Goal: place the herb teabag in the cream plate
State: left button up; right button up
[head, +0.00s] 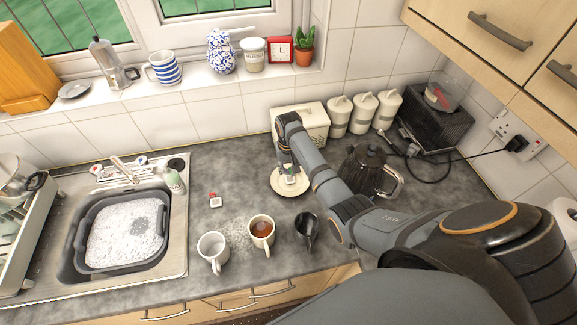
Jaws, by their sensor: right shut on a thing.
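The cream plate (277,189) lies on the grey worktop, in front of the cream bread bin. My right gripper (288,170) reaches down over the plate from behind my arm. It is shut on a small pale teabag with a bit of green, which looks like the herb teabag (291,178). The teabag is at or just above the plate; I cannot tell whether it touches. Jaws and arm hide part of it and part of the plate. My left gripper is not in view.
A red-tagged teabag (215,201) lies left of the plate. A white mug (212,248), a mug of tea (261,231) and a dark jug (307,227) stand in front. A kettle (370,172) is to the right. The soapy sink basin (80,240) is at left.

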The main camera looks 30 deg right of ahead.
aim_at(289, 179)
jog(key=shift+d, duration=0.1)
jog(key=shift+s, duration=0.1)
jog(key=o, duration=1.1)
jog(key=shift+c, duration=0.2)
notch_tip(289, 179, up, 7)
jog(key=shift+f, duration=0.1)
dwell(0.3)
